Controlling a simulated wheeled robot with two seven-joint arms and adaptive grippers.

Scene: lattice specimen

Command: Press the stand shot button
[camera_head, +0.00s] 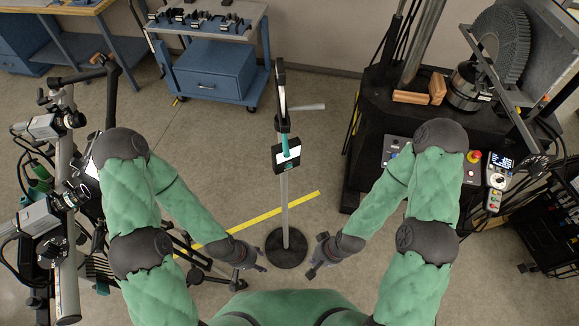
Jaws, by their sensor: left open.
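A stand with a grey pole (285,205) and a round black base (287,250) rises upright in the middle of the view. A black box with a white face (292,163) and a teal strip is mounted partway up the pole. No separate shot button can be made out on it at this size. My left gripper (259,265) is open and low, just left of the base. My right gripper (314,269) is low, just right of the base; its jaws are too small and dark to read. Both grippers are apart from the box.
A testing machine with a control panel, red emergency button (473,157) and handheld pendant (497,177) stands at right. Camera gear on a frame (62,190) stands at left. A blue cart (212,72) is behind. A yellow floor strip (262,216) crosses behind the base.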

